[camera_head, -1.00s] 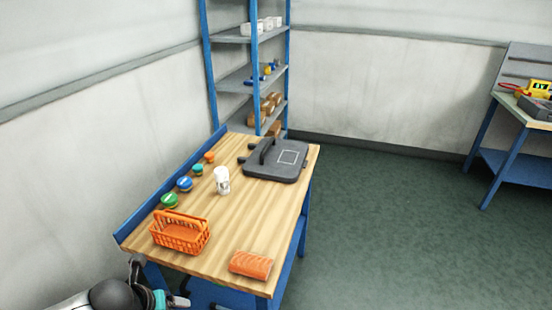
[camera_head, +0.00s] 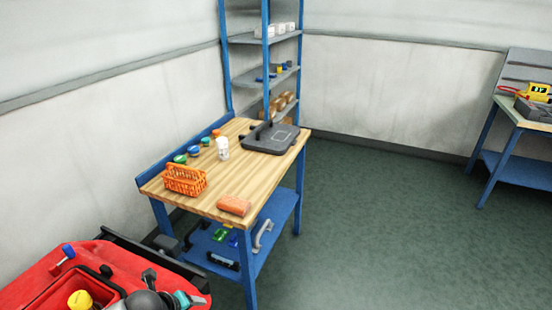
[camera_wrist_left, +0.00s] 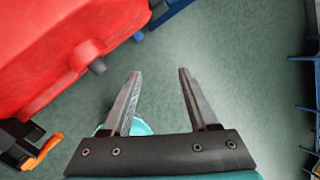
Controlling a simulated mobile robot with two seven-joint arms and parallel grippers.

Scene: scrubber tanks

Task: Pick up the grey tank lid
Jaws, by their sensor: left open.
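The grey tank lid (camera_head: 271,138) lies flat on the far end of the wooden-topped workbench (camera_head: 235,187) in the head view. It is a dark, rounded square with a raised handle on its left side and a pale outline on top. My left gripper (camera_wrist_left: 158,75) is open and empty in the left wrist view, over bare floor beside a red machine body (camera_wrist_left: 60,45). My right gripper is not in view.
An orange basket (camera_head: 185,180), an orange block (camera_head: 234,205), a white container (camera_head: 223,148) and several small coloured lids stand on the bench. The red machine (camera_head: 120,270) is at lower left. Blue shelving (camera_head: 266,85) stands behind the bench.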

